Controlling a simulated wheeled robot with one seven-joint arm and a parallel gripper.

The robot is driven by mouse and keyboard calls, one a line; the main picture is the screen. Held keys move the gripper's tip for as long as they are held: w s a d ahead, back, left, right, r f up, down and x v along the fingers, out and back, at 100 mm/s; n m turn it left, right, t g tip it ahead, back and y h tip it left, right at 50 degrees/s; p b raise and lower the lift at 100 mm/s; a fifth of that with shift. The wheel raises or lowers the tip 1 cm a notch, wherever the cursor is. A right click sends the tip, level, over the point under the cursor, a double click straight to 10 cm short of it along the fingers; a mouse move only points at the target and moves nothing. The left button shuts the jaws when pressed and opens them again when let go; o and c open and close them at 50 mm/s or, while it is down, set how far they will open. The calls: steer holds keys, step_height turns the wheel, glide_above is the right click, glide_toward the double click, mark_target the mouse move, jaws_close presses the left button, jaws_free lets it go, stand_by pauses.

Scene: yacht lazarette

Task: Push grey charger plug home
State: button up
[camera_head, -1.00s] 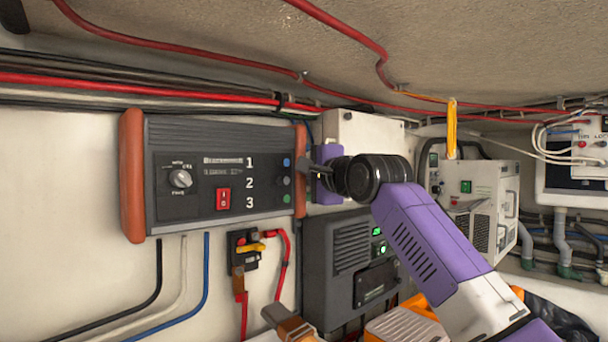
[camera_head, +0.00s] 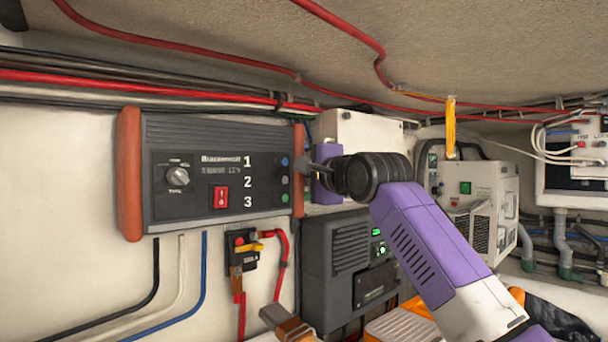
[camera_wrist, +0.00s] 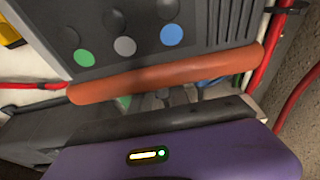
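The charger (camera_head: 215,148) is a dark grey wall box with orange end caps, a dial, a red switch and the numbers 1, 2 and 3. Blue, grey and green dots mark its right side; the grey dot (camera_wrist: 125,46) also shows in the wrist view. My gripper (camera_head: 309,166) is at the charger's right end, its dark tips close to the orange end cap (camera_head: 299,170). In the wrist view, the end cap (camera_wrist: 168,76) and my purple hand partly hide the tips. I cannot make out the grey plug, finger opening or any contact.
Black, pale and blue cables (camera_head: 204,275) hang below the charger. A red-and-yellow switch (camera_head: 241,245) with red cable is below it. A dark box with green lights (camera_head: 350,265) stands below my gripper. Red cables (camera_head: 345,30) run along the ceiling.

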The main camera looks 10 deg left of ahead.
steer(key=shift+s+a+f, duration=0.3)
steer(key=shift+s+a, duration=0.2)
steer(key=shift+a, duration=0.2)
steer(key=shift+s+d+y+b, duration=0.3)
steer(key=shift+s+d+b, duration=0.25)
steer(key=shift+b, duration=0.45)
steer(key=s+d+b, duration=0.3)
steer(key=d, duration=0.2)
steer(key=shift+s+d+r, duration=0.2)
steer(key=shift+s+r, duration=0.1)
steer(key=shift+r, duration=0.05)
steer(key=shift+d, duration=0.15)
